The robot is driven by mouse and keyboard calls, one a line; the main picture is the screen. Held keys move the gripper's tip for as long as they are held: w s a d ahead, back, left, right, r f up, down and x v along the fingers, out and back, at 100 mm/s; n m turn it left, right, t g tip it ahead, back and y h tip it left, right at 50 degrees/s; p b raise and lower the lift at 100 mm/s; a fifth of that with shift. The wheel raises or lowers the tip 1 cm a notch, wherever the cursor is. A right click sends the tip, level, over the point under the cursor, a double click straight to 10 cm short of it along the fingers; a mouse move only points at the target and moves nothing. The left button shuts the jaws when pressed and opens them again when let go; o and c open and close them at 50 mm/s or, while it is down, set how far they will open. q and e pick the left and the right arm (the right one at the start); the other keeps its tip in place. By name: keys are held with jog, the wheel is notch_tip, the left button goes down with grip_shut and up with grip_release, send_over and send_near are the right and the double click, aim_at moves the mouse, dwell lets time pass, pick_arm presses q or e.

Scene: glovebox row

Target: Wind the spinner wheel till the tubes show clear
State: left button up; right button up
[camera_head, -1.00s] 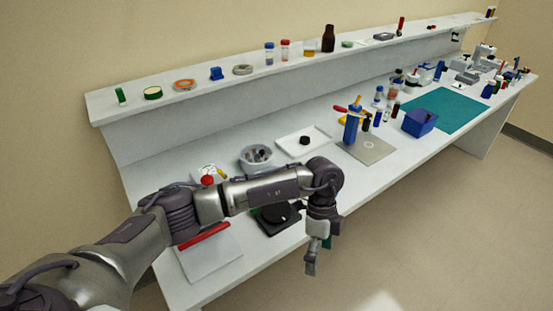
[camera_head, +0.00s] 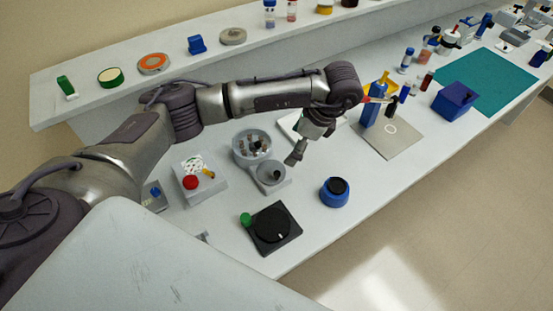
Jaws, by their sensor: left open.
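A round grey bowl (camera_head: 241,140) with several small tubes inside stands near the middle of the bench; I cannot tell if the tubes are clear. Joined to its front right is a smaller grey wheel (camera_head: 264,184) with a dark knob (camera_head: 276,174), which looks like the spinner wheel. My left gripper (camera_head: 292,160) is open and empty, pointing down just right of the wheel and apart from it in the picture. Its fingers are small and partly blurred together. My right gripper is not in view.
A black disc on a square base (camera_head: 272,228) with a green knob (camera_head: 246,219) sits in front. A blue round pot (camera_head: 335,192) stands to the right. A grey box with a red button (camera_head: 191,183) is to the left. My left arm crosses over the back of the bench.

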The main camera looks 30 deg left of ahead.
aim_at(271, 173)
pick_arm(q)
jog(key=x, duration=0.4)
jog(key=b+x, duration=0.1)
jog(key=x, duration=0.1)
jog(key=shift+s, duration=0.4)
jog(key=x, duration=0.5)
jog(key=shift+w+a, duration=0.15)
jog(key=shift+w, duration=0.2)
jog(key=shift+a+f, duration=0.15)
jog(key=shift+f, duration=0.15)
jog(key=shift+s+a+f, duration=0.1)
jog(key=shift+f, duration=0.25)
jog(key=c, duration=0.7)
jog(key=shift+s, duration=0.1)
jog(key=c, duration=0.5)
jog(key=shift+s, duration=0.15)
jog(key=shift+c, duration=1.3)
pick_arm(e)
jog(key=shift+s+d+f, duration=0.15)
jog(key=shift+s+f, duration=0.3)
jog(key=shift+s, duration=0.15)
